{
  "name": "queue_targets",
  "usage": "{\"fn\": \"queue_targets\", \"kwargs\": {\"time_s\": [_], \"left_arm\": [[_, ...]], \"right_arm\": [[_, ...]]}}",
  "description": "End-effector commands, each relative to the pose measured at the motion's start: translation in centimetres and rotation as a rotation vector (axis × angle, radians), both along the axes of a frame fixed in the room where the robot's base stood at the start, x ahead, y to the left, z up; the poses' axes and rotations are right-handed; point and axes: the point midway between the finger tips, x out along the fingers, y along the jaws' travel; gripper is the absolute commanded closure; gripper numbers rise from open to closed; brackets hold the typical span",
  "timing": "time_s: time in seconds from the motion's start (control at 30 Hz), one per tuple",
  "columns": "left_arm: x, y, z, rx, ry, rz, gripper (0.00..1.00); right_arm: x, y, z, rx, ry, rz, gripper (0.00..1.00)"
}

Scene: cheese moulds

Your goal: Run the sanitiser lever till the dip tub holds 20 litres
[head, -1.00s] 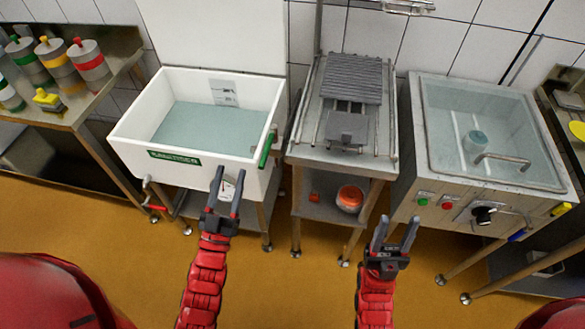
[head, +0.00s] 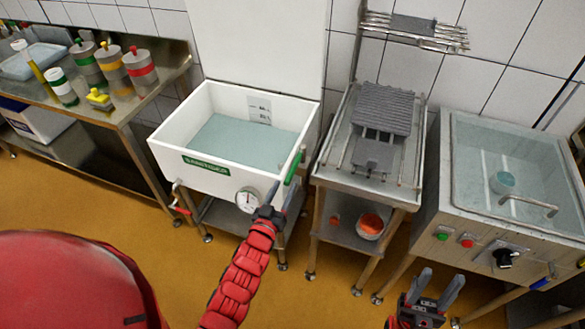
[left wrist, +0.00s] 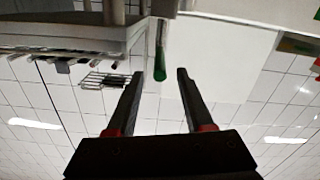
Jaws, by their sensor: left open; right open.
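The white dip tub (head: 170,150) holds pale blue-green liquid (head: 245,138). A marked plate (head: 259,109) is on its inner back wall; its figures are too small to read. The green-handled lever (head: 293,167) is at the tub's right front corner. My left gripper (head: 277,198) is open just below and in front of this handle. In the left wrist view the green handle (left wrist: 160,62) shows beyond and between the open fingertips; I cannot tell if they touch. A round dial (head: 248,198) sits under the tub's front. My right gripper (head: 441,276) is open and empty, low at the right.
A red-handled valve (head: 180,210) is at the tub's lower left. A steel stand (head: 335,185) with a grey press part stands right of the tub, then a glass-topped water bath (head: 440,210) with knobs. A bench (head: 110,112) with weights is at left. Floor in front is clear.

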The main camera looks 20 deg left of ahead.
Motion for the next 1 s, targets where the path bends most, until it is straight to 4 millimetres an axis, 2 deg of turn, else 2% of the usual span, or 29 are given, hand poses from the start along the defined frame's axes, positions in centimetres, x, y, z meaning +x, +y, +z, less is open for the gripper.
{"fn": "queue_targets", "kwargs": {"time_s": [0.03,0.2,0.4,0.57,0.83,0.87,1.0], "left_arm": [[1.1,-0.1,0.5,0.000,-0.002,-0.002,0.48],[4.3,-0.2,0.4,-0.001,-0.002,-0.001,0.48],[6.6,-0.2,0.2,-0.001,-0.001,0.000,0.48],[7.3,-0.3,0.1,-0.001,-0.002,-0.001,0.48],[7.4,-0.3,0.0,0.000,-0.001,-0.001,0.48],[7.4,-0.3,0.0,0.000,-0.001,-0.001,0.52],[7.4,-0.3,0.0,0.000,-0.001,-0.001,0.77]], "right_arm": [[0.0,0.0,0.6,0.000,0.000,0.000,0.51],[0.0,0.0,1.5,0.000,0.000,0.000,0.51],[0.0,0.0,2.0,0.000,0.000,0.000,0.51],[0.0,0.0,2.1,0.000,0.000,0.000,0.51],[0.0,0.0,2.1,0.000,0.000,0.000,0.51],[0.0,0.0,2.1,0.000,0.000,0.000,0.51],[0.0,0.0,2.1,0.000,0.000,0.000,0.51]]}}
